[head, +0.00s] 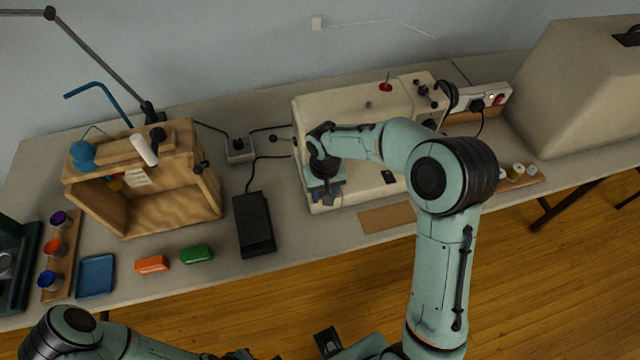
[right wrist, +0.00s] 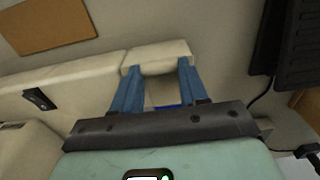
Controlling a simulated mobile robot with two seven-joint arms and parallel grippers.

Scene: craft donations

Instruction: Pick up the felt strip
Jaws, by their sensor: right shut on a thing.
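My right gripper (head: 325,197) points down at the left end of the cream sewing machine (head: 350,104). Its two blue fingers also show in the right wrist view (right wrist: 157,85), one on each side of a gap. A small blue sliver (right wrist: 168,105), which looks like part of the felt strip, shows between them. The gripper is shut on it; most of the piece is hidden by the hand. The cream end of the machine lies just beyond the fingertips. My left arm is at the lower left of the head view, and its fingers are not visible.
A black pedal (head: 254,224) lies left of the machine. A wooden box (head: 205,190) stands further left. Orange (head: 152,264) and green (head: 197,254) blocks and a blue tray (head: 96,276) lie near the front edge. A brown mat (head: 387,217) lies before the machine.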

